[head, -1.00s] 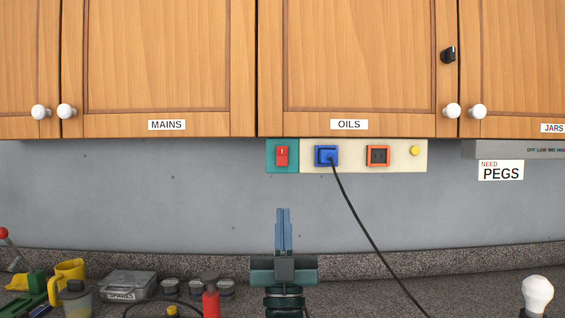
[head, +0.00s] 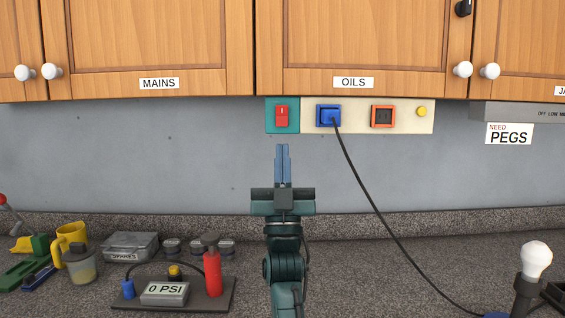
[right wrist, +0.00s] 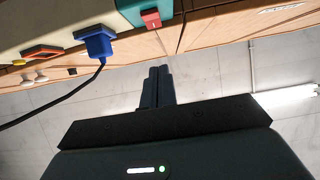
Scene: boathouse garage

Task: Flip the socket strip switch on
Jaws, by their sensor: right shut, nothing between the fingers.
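The socket strip (head: 354,115) is mounted on the wall under the OILS cabinet. Its red rocker switch (head: 281,116) sits on a teal plate at the strip's left end. The switch also shows in the right wrist view (right wrist: 151,19). A blue plug (head: 328,116) with a black cable fills one socket; an orange-framed socket (head: 383,116) is empty. My right gripper (head: 282,148) is shut and empty, its fingers pointing up just below the switch in the head view, apart from it. In the right wrist view the fingers (right wrist: 158,72) lie below the switch. My left gripper is not in view.
Wooden cabinets (head: 150,50) hang directly above the strip. The black cable (head: 375,210) runs down to the right towards a lamp (head: 536,260). A gauge board (head: 210,300) with a red cylinder stands on the worktop at left. The wall around the fingers is clear.

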